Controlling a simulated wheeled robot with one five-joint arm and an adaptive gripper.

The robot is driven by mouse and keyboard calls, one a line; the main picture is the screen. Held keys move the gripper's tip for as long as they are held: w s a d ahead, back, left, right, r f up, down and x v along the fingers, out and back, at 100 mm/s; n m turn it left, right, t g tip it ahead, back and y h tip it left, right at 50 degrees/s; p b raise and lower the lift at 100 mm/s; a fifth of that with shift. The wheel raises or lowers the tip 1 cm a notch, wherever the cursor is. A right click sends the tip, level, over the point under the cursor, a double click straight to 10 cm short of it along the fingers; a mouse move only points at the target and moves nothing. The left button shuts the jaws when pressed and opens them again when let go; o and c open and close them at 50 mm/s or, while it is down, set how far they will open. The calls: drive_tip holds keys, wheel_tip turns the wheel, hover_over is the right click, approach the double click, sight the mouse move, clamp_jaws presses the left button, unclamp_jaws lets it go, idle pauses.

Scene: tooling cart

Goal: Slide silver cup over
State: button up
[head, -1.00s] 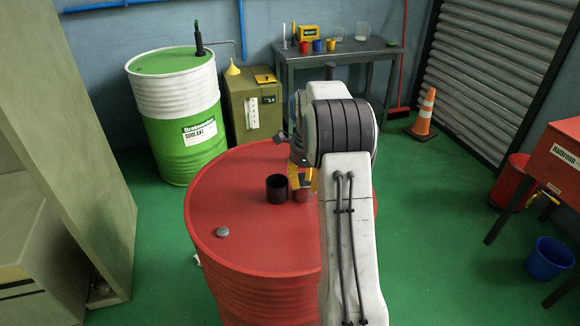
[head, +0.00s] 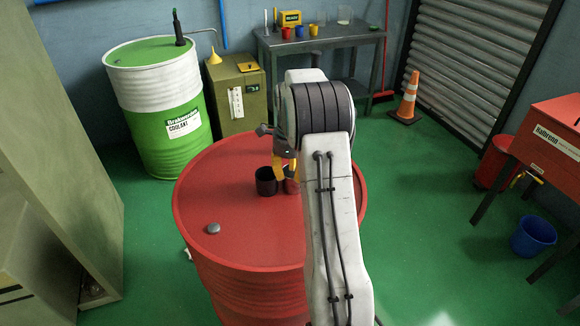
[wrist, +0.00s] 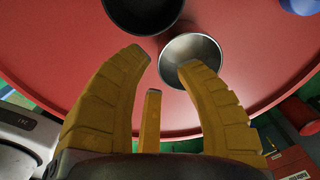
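A silver cup (wrist: 196,47) stands upright on the red drum (wrist: 268,55), with its open mouth showing in the wrist view. In the head view the silver cup (head: 291,187) looks reddish and is partly hidden by my fingers and arm. A black cup (head: 266,181) stands just left of it; it also shows in the wrist view (wrist: 143,12). My gripper (wrist: 162,64) has its yellow fingers spread and empty. The right fingertip overlaps the silver cup's near rim in the picture; I cannot tell whether it touches. My gripper (head: 284,174) is low over the drum in the head view.
A grey cap (head: 213,229) sits on the drum's near left, with bare red top around it. A green-and-white coolant drum (head: 160,105), a workbench (head: 330,42) with small cups, an orange cone (head: 406,97) and a blue bucket (head: 533,236) stand farther off.

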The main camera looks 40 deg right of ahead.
sight(290, 193)
drive_tip(key=shift+f+p, duration=1.1)
drive_tip(key=shift+f, duration=1.8)
drive_tip(key=shift+o, duration=0.2)
clamp_jaws()
